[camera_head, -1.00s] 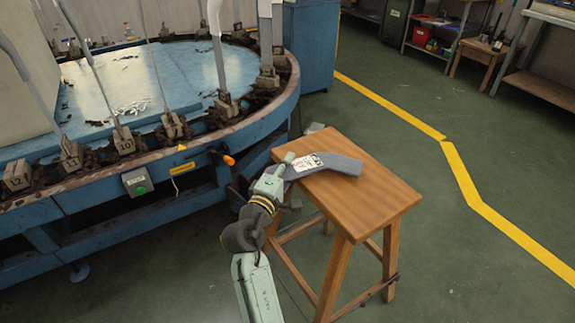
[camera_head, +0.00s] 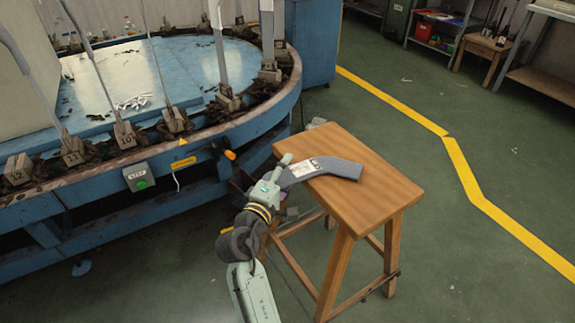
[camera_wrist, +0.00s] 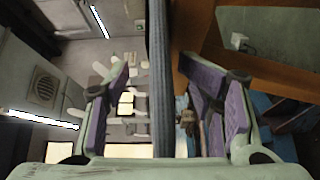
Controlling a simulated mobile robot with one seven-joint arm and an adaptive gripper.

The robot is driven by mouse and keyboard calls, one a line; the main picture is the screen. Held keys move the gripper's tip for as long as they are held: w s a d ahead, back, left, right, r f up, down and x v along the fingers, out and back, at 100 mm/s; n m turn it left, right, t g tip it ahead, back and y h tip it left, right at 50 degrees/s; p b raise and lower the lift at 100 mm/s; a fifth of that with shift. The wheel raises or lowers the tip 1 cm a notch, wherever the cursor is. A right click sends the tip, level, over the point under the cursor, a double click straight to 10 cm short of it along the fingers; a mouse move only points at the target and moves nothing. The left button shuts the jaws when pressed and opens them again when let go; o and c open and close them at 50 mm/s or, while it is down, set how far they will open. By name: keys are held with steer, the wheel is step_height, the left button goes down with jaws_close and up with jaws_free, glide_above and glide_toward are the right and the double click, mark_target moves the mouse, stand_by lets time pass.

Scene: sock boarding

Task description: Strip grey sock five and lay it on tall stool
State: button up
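A dark grey sock (camera_head: 342,169) lies bent across the top of the wooden stool (camera_head: 384,196), with a white printed patch on its left part. Its left end reaches to the stool's left edge, by my gripper (camera_head: 281,171). In the wrist view the sock (camera_wrist: 160,80) shows as a narrow upright strip running between the two purple-padded fingers of my gripper (camera_wrist: 158,78). The fingers stand apart, with a gap on each side of the strip. Which numbered sock it is cannot be read.
A blue round machine (camera_head: 255,130) with numbered blocks and upright boards stands at the left, close to the stool and my arm. A control box with a green button (camera_head: 140,180) is on its side. The floor right of the stool is open, with a yellow line (camera_head: 470,180).

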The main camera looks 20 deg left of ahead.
steer(key=shift+s+a+r, duration=0.1)
steer(key=shift+s, duration=1.15)
steer(key=shift+s+a+r, duration=0.1)
steer(key=shift+s, duration=1.15)
